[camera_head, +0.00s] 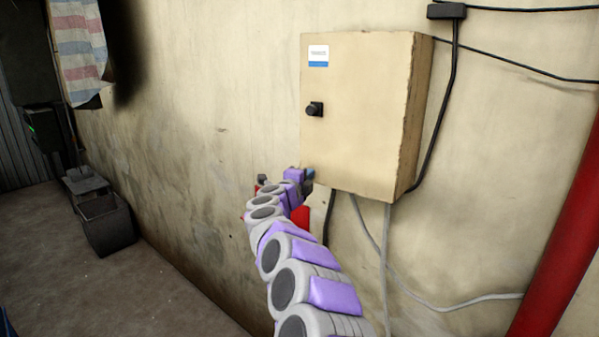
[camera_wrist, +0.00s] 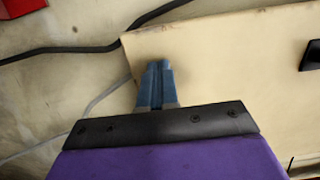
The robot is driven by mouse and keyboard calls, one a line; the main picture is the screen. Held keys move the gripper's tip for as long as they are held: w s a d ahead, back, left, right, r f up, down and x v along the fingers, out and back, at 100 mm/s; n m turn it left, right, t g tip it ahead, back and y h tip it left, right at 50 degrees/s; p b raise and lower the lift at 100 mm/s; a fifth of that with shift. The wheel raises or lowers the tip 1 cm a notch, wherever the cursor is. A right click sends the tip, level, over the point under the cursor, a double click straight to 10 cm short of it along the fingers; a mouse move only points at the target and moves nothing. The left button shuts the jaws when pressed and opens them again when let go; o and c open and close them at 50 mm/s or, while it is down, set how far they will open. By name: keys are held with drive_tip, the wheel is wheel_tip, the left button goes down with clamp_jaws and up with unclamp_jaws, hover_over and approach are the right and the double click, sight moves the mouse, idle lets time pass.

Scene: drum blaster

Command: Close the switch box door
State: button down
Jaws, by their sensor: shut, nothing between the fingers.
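The switch box (camera_head: 416,120) is a beige box fixed to the wall. Its door (camera_head: 355,125) faces the camera and appears flush with the box, with a black knob (camera_head: 315,109) and a small blue-and-white label at its left side. My gripper (camera_head: 309,174) is at the door's lower left corner in the head view. In the wrist view, my gripper (camera_wrist: 158,68) has its blue fingers together, empty, in front of the beige door panel (camera_wrist: 225,60) near its edge. The black knob also shows at the right of that view (camera_wrist: 311,55). I cannot tell whether the fingertips touch the door.
Black cables (camera_head: 446,110) and grey cables (camera_head: 385,260) run along the wall beside and below the box. A red pipe (camera_head: 562,255) stands at the right. A dark bin (camera_head: 106,225) stands on the floor at the left. The floor between is clear.

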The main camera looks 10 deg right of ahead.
drive_tip(key=p+x, duration=0.3)
drive_tip(key=shift+w+a, duration=0.2)
drive_tip(key=shift+d, duration=0.25)
idle(0.3)
drive_tip(key=shift+s+f, duration=0.1)
